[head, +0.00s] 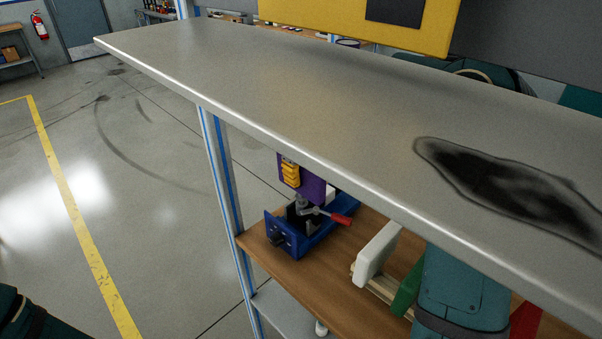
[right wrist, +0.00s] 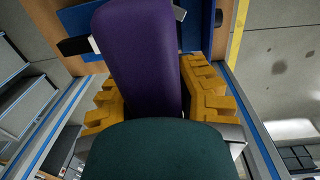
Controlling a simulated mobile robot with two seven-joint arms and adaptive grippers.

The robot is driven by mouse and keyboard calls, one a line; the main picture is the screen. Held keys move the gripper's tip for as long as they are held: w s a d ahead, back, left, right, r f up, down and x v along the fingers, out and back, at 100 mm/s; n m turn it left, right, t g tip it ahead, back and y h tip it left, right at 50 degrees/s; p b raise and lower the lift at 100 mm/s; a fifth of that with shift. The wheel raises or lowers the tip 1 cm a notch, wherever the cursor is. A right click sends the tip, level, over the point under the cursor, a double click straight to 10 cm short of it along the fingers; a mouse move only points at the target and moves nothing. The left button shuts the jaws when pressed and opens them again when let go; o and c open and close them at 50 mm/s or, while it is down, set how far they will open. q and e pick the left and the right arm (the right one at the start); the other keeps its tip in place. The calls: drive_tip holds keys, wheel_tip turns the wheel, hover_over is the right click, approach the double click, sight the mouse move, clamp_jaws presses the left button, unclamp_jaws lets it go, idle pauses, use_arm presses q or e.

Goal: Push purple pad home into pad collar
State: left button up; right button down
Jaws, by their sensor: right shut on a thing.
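The purple pad (head: 312,188) stands upright over a blue fixture (head: 322,240) on the wooden shelf, partly hidden by the grey top above it. My right gripper (head: 290,173) shows its yellow fingers at the pad's upper left. In the right wrist view the purple pad (right wrist: 142,50) lies between the yellow fingers (right wrist: 158,100), which are shut on it. The pad's far end is at the blue fixture (right wrist: 85,18). A dark part at the pad's foot may be the pad collar; how deep the pad sits in it cannot be told. My left gripper is not in view.
A clamp with a red handle (head: 341,219) is on the fixture. A white pad (head: 376,252) and a green pad (head: 408,290) stand to the right on the wooden shelf (head: 290,276). The grey top (head: 250,80) overhangs the work, with a blue-striped post (head: 222,180) at left.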

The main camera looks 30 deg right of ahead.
drive_tip(key=shift+f+b, duration=0.5)
drive_tip(key=shift+f, duration=0.35)
drive_tip(key=c, duration=0.8)
unclamp_jaws()
drive_tip(key=shift+o, duration=0.2)
drive_tip(key=shift+s+a+r, duration=0.1)
drive_tip(key=shift+r, duration=3.65)
